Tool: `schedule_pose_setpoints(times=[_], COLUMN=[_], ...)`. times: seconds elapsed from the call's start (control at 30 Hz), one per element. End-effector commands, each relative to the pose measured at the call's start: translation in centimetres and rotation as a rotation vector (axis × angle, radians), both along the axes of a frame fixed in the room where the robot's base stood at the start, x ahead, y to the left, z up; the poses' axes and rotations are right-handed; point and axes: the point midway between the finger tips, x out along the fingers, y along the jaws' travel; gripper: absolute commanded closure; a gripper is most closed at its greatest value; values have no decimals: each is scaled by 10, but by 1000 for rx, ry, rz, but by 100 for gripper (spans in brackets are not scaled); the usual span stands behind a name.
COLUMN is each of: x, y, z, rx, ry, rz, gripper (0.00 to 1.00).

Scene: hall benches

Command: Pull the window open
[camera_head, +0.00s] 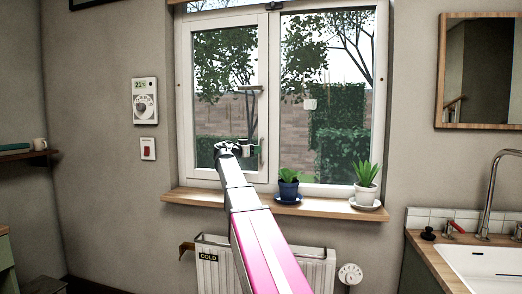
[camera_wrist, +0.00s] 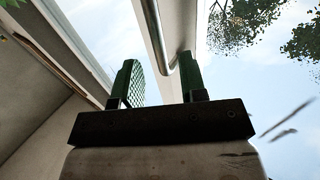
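The white-framed window (camera_head: 273,110) is in the middle of the head view, with a left sash (camera_head: 262,60) and a right pane. In the wrist view, a metal handle bar (camera_wrist: 153,25) runs down along the white sash frame (camera_wrist: 178,25) and bends at its lower end. My gripper (camera_head: 243,149) is at the lower right of the left sash in the head view. In the wrist view its two green fingers (camera_wrist: 158,80) are spread apart. The handle's bent end is between them, close to the right finger. Contact is not clear. Whether the sash is ajar cannot be told.
The wooden sill (camera_head: 225,199) holds a blue-potted plant (camera_head: 288,188) and a white-potted plant (camera_head: 366,190), right of my arm. A radiator (camera_head: 312,270) is below. A thermostat (camera_head: 145,101) and red switch (camera_head: 148,149) are on the wall left. A sink (camera_head: 490,265) is at right.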

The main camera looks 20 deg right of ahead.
Motion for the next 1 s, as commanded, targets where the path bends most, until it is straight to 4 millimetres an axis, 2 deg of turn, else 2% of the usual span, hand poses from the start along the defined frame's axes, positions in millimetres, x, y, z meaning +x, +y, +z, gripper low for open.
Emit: schedule_pose_setpoints(times=[0.1,0.3,0.67,0.7,0.77,0.8,0.83,1.0], x=[9,16,17,17,17,17,17,17], y=[-19,-37,-42,-42,-42,-42,-42,-41], z=[0,0,0,0,0,0,0,0], rx=[1,1,1,1,1,1,1,1], ry=[0,0,0,0,0,0,0,0], rz=[-1,1,1,1,1,1,1,0], gripper=[61,61,61,64,84,97,100,100])
